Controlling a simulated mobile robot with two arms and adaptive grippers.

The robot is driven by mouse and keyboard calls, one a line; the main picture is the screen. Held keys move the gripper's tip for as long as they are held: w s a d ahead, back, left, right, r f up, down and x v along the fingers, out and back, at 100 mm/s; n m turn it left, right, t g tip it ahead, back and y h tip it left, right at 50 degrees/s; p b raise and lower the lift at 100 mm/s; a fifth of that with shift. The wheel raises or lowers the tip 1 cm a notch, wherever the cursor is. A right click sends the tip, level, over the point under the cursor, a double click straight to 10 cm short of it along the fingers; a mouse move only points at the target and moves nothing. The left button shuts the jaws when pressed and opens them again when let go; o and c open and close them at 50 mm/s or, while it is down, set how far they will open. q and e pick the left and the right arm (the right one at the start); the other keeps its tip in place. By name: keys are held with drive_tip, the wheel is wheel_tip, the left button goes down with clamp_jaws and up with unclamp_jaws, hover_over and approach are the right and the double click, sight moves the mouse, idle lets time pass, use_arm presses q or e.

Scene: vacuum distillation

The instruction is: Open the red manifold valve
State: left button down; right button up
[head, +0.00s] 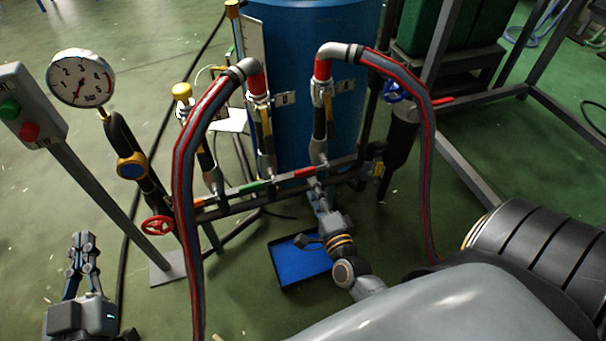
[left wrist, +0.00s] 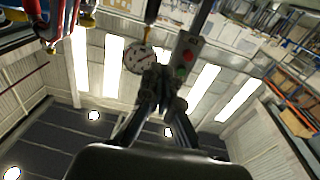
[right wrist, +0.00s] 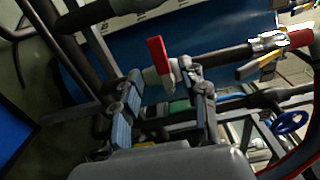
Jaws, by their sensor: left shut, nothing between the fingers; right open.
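A red lever handle (right wrist: 158,60) with a pale hub shows in the right wrist view, between and just beyond my right gripper's fingertips. I cannot tell whether they touch it. In the head view a red handle (head: 305,172) sits on the dark manifold pipe (head: 235,201), beside a green one (head: 250,188). My right gripper (head: 316,187) reaches the manifold there, partly hiding it. It is open in the right wrist view (right wrist: 164,82). My left gripper (head: 83,238) is shut and empty at lower left, away from the manifold. It also shows in the left wrist view (left wrist: 164,80).
A blue drum (head: 300,60) stands behind. A red handwheel (head: 158,226), a gauge (head: 80,77) and a button box (head: 30,105) are at left. A blue tray (head: 283,272) lies on the floor below.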

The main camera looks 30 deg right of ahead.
sight(305, 174)
drive_tip(key=b+x, duration=0.1)
drive_tip(key=x, duration=0.5)
drive_tip(key=shift+w+f, duration=0.1)
use_arm(q)
wheel_tip(305, 174, up, 6)
drive_tip(key=s+t+h, duration=0.1)
drive_tip(key=t, duration=0.2)
drive_tip(key=shift+d+t, duration=0.3)
drive_tip(key=shift+t, duration=0.1)
use_arm(e)
drive_tip(key=shift+w+d, duration=0.1)
drive_tip(key=shift+w, duration=0.5)
use_arm(q)
drive_tip(key=shift+s, duration=0.1)
use_arm(e)
clamp_jaws()
